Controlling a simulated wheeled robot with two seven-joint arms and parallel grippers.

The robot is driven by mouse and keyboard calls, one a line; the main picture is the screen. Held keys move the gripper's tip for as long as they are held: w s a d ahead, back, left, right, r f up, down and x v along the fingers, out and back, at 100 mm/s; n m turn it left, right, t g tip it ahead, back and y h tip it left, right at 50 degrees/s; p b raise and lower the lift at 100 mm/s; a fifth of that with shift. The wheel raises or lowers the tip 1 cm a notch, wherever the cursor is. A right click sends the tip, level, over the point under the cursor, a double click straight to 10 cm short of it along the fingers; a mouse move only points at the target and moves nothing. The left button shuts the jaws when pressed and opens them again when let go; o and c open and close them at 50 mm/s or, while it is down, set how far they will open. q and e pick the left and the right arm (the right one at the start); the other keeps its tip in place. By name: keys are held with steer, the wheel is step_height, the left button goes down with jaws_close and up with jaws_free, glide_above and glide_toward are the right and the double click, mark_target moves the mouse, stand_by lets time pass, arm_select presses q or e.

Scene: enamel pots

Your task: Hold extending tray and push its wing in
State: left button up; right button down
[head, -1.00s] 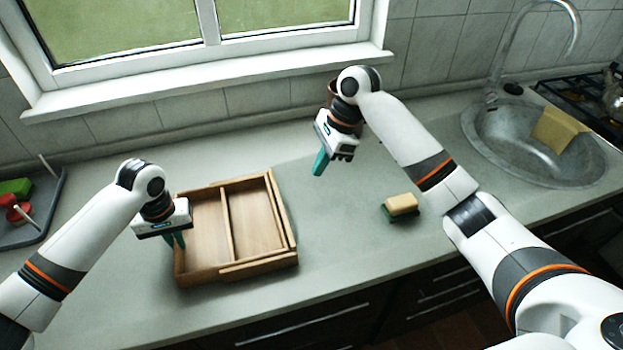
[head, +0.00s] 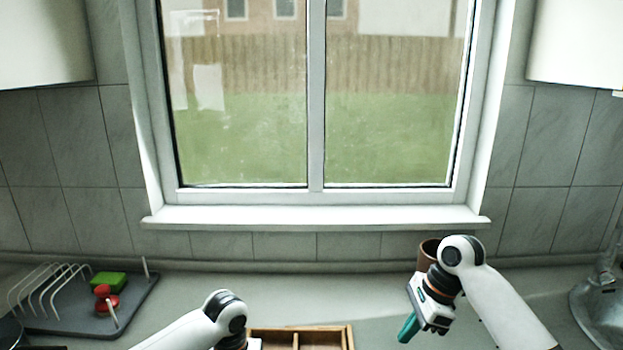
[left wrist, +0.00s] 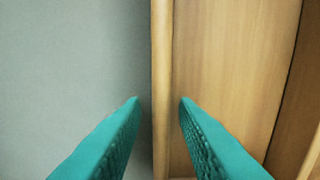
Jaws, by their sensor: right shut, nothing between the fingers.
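The wooden extending tray (head: 320,328) shows only its back edge and part of a divider at the bottom of the head view; the rest is cut off. In the left wrist view its side wall (left wrist: 161,60) runs upright through the middle, with the wooden floor to the right. My left gripper (left wrist: 160,100) is open, its teal fingers on either side of that wall with a small gap each side. In the head view the left fingers are out of sight. My right gripper (head: 405,337) is shut and empty, to the right of the tray and apart from it.
A grey dish rack (head: 135,308) with a green block (head: 108,281) and red item (head: 104,296) stands at the left. A brown pot (head: 428,249) is behind my right wrist. Counter between tray and right gripper is clear.

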arm_select(q)
step_height(320, 180, up, 7)
steer(key=p, duration=0.9)
steer(key=o, duration=0.6)
steer(key=shift+c, duration=0.2)
